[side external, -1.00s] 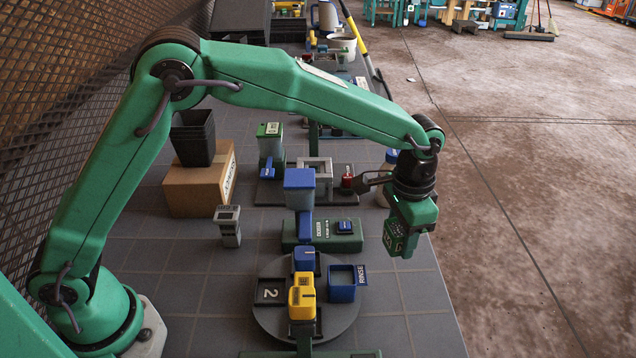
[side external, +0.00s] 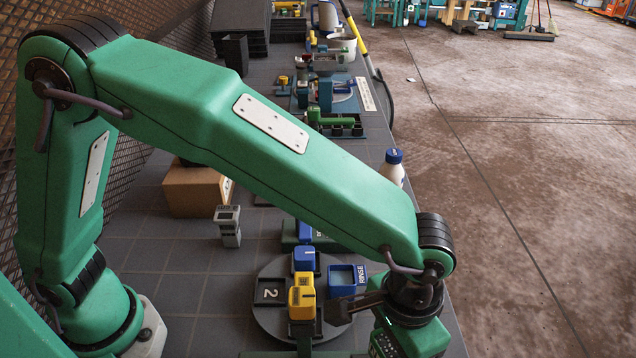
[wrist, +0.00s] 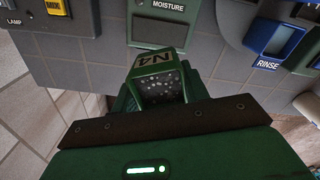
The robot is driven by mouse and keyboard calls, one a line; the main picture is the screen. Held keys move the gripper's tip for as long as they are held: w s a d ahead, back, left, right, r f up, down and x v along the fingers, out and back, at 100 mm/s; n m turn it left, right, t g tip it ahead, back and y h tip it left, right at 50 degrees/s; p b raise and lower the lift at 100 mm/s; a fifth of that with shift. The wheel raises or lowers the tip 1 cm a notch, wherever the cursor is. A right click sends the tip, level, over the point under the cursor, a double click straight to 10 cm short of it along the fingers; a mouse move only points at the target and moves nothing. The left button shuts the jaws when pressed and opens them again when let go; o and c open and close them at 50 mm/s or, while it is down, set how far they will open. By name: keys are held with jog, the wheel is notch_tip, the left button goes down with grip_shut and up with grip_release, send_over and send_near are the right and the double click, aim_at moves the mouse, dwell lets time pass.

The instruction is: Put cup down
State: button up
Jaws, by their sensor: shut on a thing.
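A green cup marked N4 (wrist: 162,66), with dark speckled soil in it, shows in the wrist view. My gripper (wrist: 158,90) is shut on this cup, with a jaw at either side of it. The cup's opening faces the wrist camera; its base is hidden, so I cannot tell whether it touches a surface. In the side view my gripper's housing (side external: 412,338) is at the bottom edge, right of the turntable, and the cup is out of sight there.
The blue RINSE container (side external: 345,281) sits on the round turntable (side external: 268,325) beside a yellow block (side external: 302,298). A white bottle with a blue cap (side external: 393,166) stands near the table's right edge.

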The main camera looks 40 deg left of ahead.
jog(key=shift+s+d, duration=0.15)
jog(key=shift+s, duration=0.4)
jog(key=shift+w, duration=0.1)
jog(key=w+a+f, duration=0.1)
jog(key=w+f, duration=0.1)
jog(key=w, duration=0.1)
jog(key=w+a+f, duration=0.1)
jog(key=w+f, duration=0.1)
jog(key=w, duration=0.2)
jog(key=w+a+f, duration=0.1)
jog(key=w+f, duration=0.2)
jog(key=w, duration=0.1)
jog(key=shift+a, duration=0.15)
jog(key=shift+f, duration=2)
jog(key=shift+f, duration=0.15)
jog(key=o, duration=1)
jog(key=shift+c, duration=0.2)
notch_tip(320, 180, up, 12)
jog(key=shift+r, duration=0.2)
